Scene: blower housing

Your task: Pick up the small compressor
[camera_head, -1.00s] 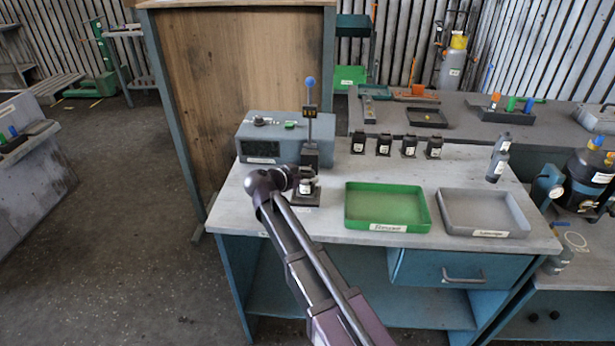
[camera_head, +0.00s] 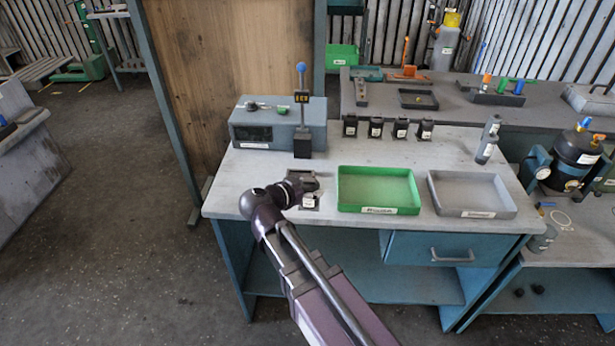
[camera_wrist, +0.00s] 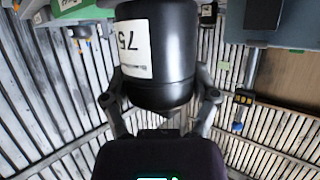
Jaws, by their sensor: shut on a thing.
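In the wrist view a black cylinder (camera_wrist: 175,65) with a white label reading "75" sits between the two fingers of my gripper (camera_wrist: 162,88), which is shut on it. I take it to be the small compressor. In the head view my gripper (camera_head: 292,192) is over the front left of the workbench. A small black piece with a white label (camera_head: 309,201) shows at its tip. I cannot tell whether it touches the bench top.
A green tray (camera_head: 378,211) and a grey tray (camera_head: 474,213) stand to the right. Several small black labelled pieces (camera_head: 376,127) stand behind. A grey box (camera_head: 262,128) and an upright post with a blue ball (camera_head: 301,68) are behind my gripper.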

